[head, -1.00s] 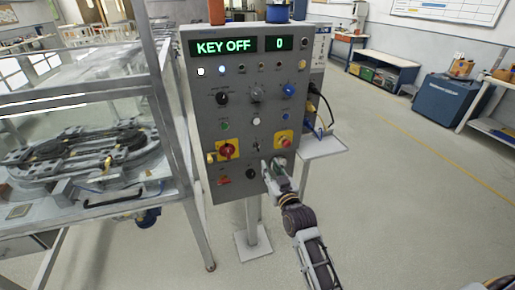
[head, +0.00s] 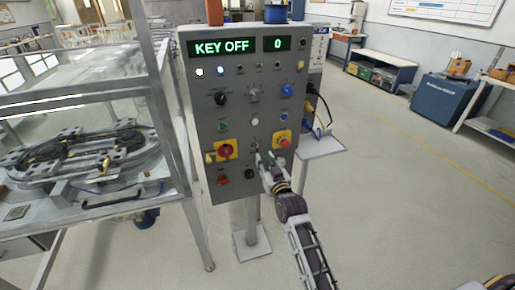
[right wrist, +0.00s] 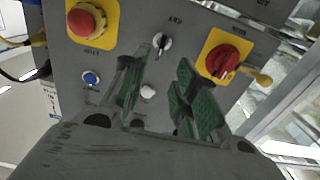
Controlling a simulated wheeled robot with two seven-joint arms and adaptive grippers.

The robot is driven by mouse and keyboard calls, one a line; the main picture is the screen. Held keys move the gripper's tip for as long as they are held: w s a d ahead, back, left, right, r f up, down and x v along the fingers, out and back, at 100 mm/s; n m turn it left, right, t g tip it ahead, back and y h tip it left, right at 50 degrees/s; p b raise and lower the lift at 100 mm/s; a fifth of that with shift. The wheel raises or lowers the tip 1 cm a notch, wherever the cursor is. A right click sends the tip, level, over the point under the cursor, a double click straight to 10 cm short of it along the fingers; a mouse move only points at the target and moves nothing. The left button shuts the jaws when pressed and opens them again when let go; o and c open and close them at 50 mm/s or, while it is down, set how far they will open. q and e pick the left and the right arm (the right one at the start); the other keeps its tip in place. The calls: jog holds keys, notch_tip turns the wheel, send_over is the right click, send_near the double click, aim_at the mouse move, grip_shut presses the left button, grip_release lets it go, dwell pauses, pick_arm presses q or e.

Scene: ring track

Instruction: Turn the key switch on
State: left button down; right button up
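The key switch (head: 254,147) is a small silver switch low in the middle of the grey control panel (head: 205,125). In the right wrist view the key switch (right wrist: 161,42) sits under an upside-down label reading KEY. My right gripper (head: 266,162) is just in front of the panel, its tips close to the key switch at its lower right. In the right wrist view my right gripper (right wrist: 163,80) is open, its green pads apart with nothing between them. The key switch shows just beyond the tips. The display (head: 222,47) reads KEY OFF. My left gripper is not in view.
A red emergency button (head: 282,139) on a yellow plate is right of the key switch; a red rotary switch (head: 226,149) is left. A side shelf (head: 321,146) juts out right of the panel. A framed track table (head: 85,195) stands left.

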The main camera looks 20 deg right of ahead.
aim_at(257, 147)
jog(key=w, duration=0.4)
jog(key=shift+w, duration=0.15)
jog(key=shift+w+a, duration=0.1)
jog(key=shift+w, duration=1.25)
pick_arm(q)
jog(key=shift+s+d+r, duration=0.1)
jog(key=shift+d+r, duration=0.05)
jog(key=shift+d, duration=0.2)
pick_arm(e)
jog(key=shift+w, duration=1.25)
jog(key=c, duration=0.6)
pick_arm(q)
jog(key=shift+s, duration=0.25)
pick_arm(e)
grip_shut()
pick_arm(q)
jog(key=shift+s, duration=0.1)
